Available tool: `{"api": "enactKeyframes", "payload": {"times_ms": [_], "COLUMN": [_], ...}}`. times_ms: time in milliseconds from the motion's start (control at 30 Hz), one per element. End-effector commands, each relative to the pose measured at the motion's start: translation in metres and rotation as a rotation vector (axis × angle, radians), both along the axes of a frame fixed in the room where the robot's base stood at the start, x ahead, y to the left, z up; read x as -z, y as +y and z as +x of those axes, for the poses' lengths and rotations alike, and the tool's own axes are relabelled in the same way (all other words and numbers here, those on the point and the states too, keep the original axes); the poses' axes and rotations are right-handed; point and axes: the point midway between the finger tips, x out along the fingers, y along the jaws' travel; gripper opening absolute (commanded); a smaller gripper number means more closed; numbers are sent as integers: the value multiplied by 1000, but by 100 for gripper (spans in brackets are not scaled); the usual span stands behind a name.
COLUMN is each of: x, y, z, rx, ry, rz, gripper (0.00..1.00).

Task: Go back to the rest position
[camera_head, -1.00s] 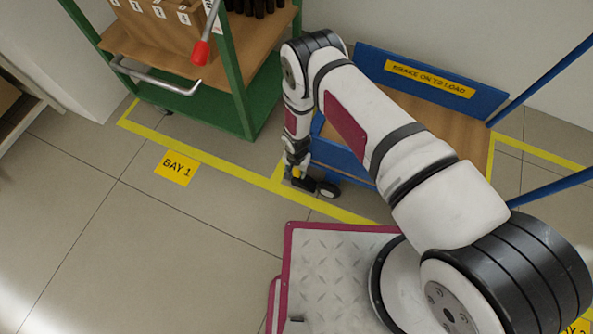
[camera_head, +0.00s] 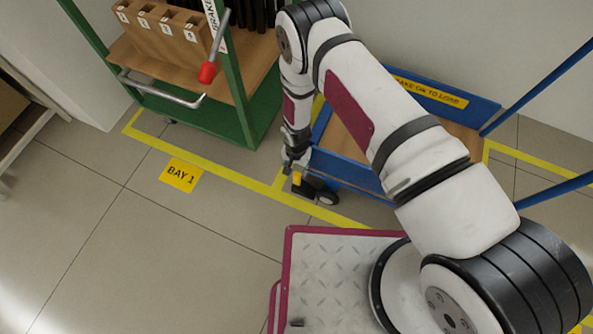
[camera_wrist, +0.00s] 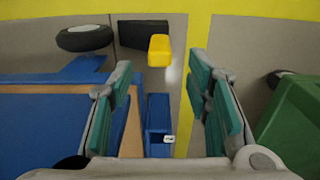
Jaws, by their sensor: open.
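My gripper (camera_wrist: 160,78) is open and empty in the wrist view, with a teal-padded finger on each side. In the head view my arm reaches down beside the blue cart, and its end (camera_head: 291,160) is small there. A yellow pedal (camera_wrist: 159,50) on a black block (camera_wrist: 142,35) lies beyond the fingertips, apart from them. The pedal also shows low at the cart's corner in the head view (camera_head: 296,178). A blue part (camera_wrist: 158,124) of the cart stands between the fingers in the picture; I cannot tell its distance.
The blue cart (camera_head: 345,166) has a wooden deck and a caster wheel (camera_head: 328,197). A green rack (camera_head: 235,75) with a red-tipped lever (camera_head: 207,72) and numbered boxes (camera_head: 165,30) stands left. Yellow floor lines and a BAY 1 sign (camera_head: 181,174) mark open floor at left.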

Motion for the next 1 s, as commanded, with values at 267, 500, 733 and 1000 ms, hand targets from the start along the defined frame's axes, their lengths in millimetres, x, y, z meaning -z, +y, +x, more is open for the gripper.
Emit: {"api": "enactKeyframes", "payload": {"times_ms": [267, 500, 733, 1000], "x": [-18, -18, -18, -18], "y": [0, 0, 0, 0], "z": [-1, 0, 0, -1], "rx": [0, 0, 0, 0], "ry": [1, 0, 0, 1], "rz": [-1, -1, 0, -1], "gripper": [45, 45, 45, 45]}}
